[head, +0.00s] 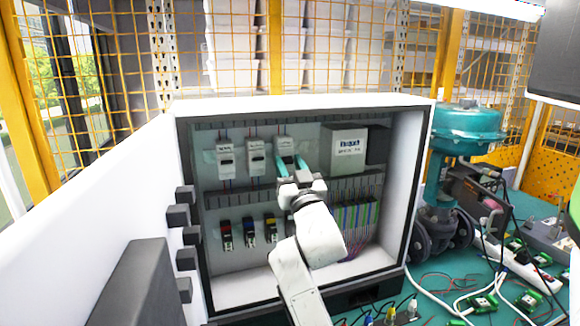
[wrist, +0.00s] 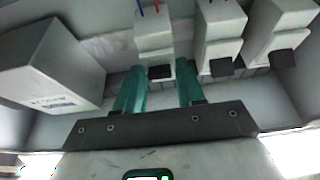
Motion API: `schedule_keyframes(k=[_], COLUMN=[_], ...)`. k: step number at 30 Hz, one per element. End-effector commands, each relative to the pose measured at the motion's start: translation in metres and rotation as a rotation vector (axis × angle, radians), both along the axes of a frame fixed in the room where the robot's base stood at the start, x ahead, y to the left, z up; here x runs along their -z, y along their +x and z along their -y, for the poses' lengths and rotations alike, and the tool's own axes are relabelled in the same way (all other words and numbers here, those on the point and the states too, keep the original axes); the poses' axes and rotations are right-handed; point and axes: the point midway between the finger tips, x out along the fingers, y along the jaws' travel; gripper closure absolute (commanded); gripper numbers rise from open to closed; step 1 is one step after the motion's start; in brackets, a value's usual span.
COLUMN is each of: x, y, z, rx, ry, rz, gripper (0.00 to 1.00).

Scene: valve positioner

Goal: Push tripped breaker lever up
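Three white breakers sit in a row on the upper rail of the cabinet: a left one (head: 226,161), a middle one (head: 257,157) and a right one (head: 285,147). My gripper (head: 292,162) is open, its two teal fingers in front of the lower part of the right breaker. In the wrist view my gripper (wrist: 160,72) has one finger on each side of that breaker (wrist: 153,35) and its dark lever (wrist: 160,72). The other dark levers (wrist: 221,67) (wrist: 283,58) also show there. Contact and which lever is tripped cannot be told.
The open cabinet (head: 409,165) surrounds the breakers. A white box (head: 347,148) stands right of them. A teal valve actuator (head: 466,125) stands outside, right.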

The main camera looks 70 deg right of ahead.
Motion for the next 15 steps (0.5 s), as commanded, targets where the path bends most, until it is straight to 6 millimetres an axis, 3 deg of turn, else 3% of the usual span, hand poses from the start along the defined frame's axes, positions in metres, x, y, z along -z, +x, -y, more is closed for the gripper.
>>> schedule_keyframes(k=[11, 15], x=[0.0002, -0.0002], y=[-0.0001, -0.0001], z=[-0.0001, -0.0002], rx=[0.0, 0.0], ry=[0.0, 0.001], rz=[0.0, -0.001], gripper=[0.98, 1.0])
